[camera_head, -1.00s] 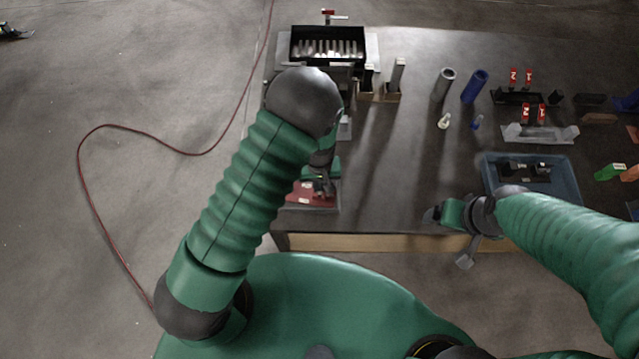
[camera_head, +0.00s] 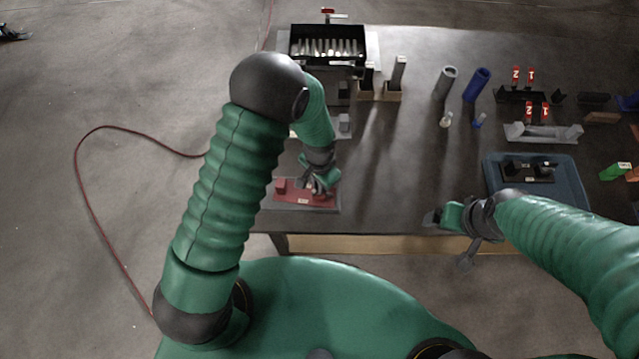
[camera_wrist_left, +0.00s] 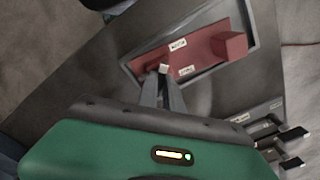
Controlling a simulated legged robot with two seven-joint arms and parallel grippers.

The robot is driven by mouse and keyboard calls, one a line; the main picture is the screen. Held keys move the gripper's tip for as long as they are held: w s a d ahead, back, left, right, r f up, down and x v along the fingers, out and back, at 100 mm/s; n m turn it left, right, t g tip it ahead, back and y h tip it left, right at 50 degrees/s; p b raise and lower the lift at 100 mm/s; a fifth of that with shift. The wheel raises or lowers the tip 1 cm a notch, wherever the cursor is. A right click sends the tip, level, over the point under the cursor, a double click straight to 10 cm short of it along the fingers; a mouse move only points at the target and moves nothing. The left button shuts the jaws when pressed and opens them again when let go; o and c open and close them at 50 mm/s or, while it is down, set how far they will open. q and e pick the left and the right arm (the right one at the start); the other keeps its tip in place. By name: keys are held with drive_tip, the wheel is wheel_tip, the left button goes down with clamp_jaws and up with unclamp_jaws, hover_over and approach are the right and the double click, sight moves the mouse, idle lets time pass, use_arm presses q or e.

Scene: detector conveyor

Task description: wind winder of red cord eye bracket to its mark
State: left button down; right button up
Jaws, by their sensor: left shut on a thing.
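The red bracket plate (camera_head: 292,195) lies in a grey tray near the table's front left edge. In the left wrist view the red plate (camera_wrist_left: 200,53) has a raised red block (camera_wrist_left: 230,46) at one end and small white labels. My left gripper (camera_head: 319,186) is over the plate. In the left wrist view its fingertips (camera_wrist_left: 163,74) are together on a small pale piece, which looks like the winder (camera_wrist_left: 164,67); the fingers hide most of it. The mark cannot be made out. My right gripper (camera_head: 438,217) is near the front edge, its jaws unclear.
A black bin with pale rods (camera_head: 328,47) stands at the back left. A blue tray (camera_head: 578,190) lies at the right, with grey and blue tubes (camera_head: 475,86) behind. The middle of the table is clear. A red cord (camera_head: 92,205) runs over the floor at left.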

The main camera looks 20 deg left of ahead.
use_arm(q)
drive_tip(key=shift+m, duration=1.1)
drive_tip(key=c, duration=1.5)
unclamp_jaws()
wheel_tip(320, 180, up, 17)
drive_tip(key=b, duration=0.2)
drive_tip(key=shift+f, duration=0.1)
